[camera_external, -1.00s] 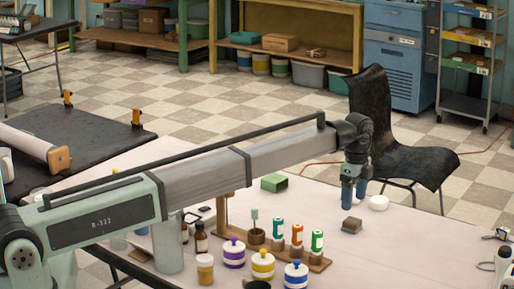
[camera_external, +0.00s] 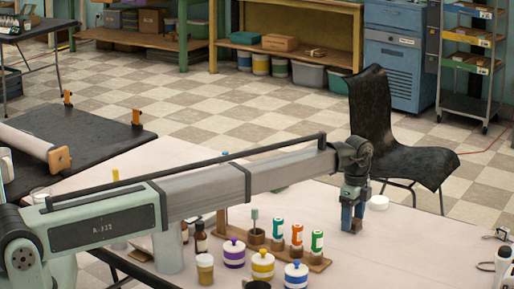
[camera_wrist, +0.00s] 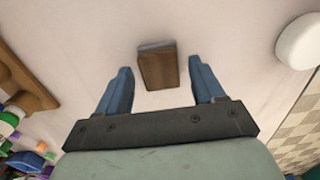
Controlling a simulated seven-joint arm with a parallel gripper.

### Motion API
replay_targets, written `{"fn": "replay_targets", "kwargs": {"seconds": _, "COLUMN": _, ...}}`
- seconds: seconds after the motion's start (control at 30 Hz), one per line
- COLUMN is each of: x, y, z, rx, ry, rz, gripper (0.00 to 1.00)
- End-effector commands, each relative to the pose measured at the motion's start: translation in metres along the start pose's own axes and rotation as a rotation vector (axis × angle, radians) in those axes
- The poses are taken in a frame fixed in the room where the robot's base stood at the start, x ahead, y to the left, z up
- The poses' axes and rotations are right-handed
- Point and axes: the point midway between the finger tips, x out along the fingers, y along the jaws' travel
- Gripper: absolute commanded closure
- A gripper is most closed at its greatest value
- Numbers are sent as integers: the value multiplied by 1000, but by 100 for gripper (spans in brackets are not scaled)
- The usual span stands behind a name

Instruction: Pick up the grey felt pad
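A small brown block with a grey layer along one edge (camera_wrist: 157,68) lies on the pale table. The grey layer is the only grey pad-like part I see; I cannot tell whether it is felt. My gripper (camera_wrist: 160,85) is open, its two blue fingers apart on the left and right of the block in the wrist view. No contact shows, and the gap in height is unclear. In the external view my gripper (camera_external: 352,220) points down at the table and hides most or all of the block.
A white round thing (camera_external: 378,202) sits close behind my gripper; it also shows in the wrist view (camera_wrist: 300,41). A wooden rack with several coloured cans (camera_external: 297,236) and striped jars (camera_external: 263,266) stand left. The table right of my gripper is mostly clear.

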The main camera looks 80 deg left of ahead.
Motion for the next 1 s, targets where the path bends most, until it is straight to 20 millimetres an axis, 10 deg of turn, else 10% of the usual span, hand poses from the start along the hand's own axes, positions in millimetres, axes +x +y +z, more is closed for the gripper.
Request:
{"fn": "replay_targets", "kwargs": {"seconds": 0.53, "x": 0, "y": 0, "z": 0, "rx": 0, "ry": 0, "rz": 0, "gripper": 85}}
{"fn": "replay_targets", "kwargs": {"seconds": 1.0, "x": -23, "y": 0, "z": 0, "rx": 0, "ry": 0, "rz": -1, "gripper": 87}}
